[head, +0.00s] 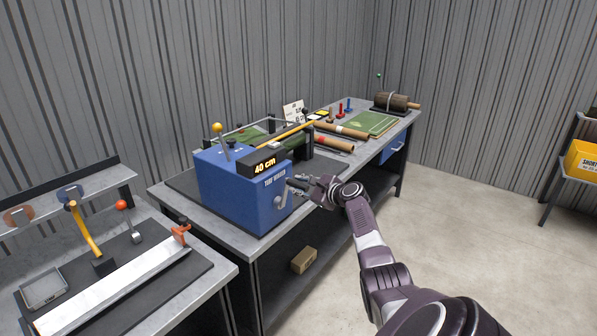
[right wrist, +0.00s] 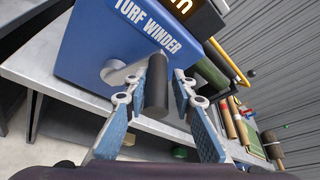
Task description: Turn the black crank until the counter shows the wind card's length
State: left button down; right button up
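The blue turf winder (head: 236,195) stands on the near end of the long bench. Its black counter (head: 264,165) reads 40 cm. A grey crank arm (head: 281,201) sits on its front face; the crank's black grip (right wrist: 156,88) shows best in the right wrist view. My right gripper (head: 298,186) is at the crank. In the right wrist view its fingers (right wrist: 155,92) stand open on either side of the black grip, with gaps visible. A white card (head: 293,112) stands behind the winder; its writing is too small to read. My left gripper is out of view.
Turf rolls (head: 334,143) and a green mat (head: 368,123) lie farther along the bench, with a brown log-like roller (head: 391,102) at its far end. A side table (head: 190,262) with tools stands at the left.

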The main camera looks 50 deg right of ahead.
jog(key=shift+o, duration=1.2)
jog(key=shift+d+r, duration=0.25)
jog(key=shift+r, duration=0.2)
jog(key=shift+o, duration=0.4)
jog(key=shift+a+f, duration=0.1)
jog(key=shift+f, duration=0.1)
jog(key=shift+a, duration=0.1)
jog(key=shift+f, duration=0.1)
jog(key=shift+s+a, duration=0.2)
jog(key=shift+s, duration=0.35)
jog(key=v, duration=1.1)
jog(key=shift+r, duration=0.2)
jog(key=shift+d, duration=0.15)
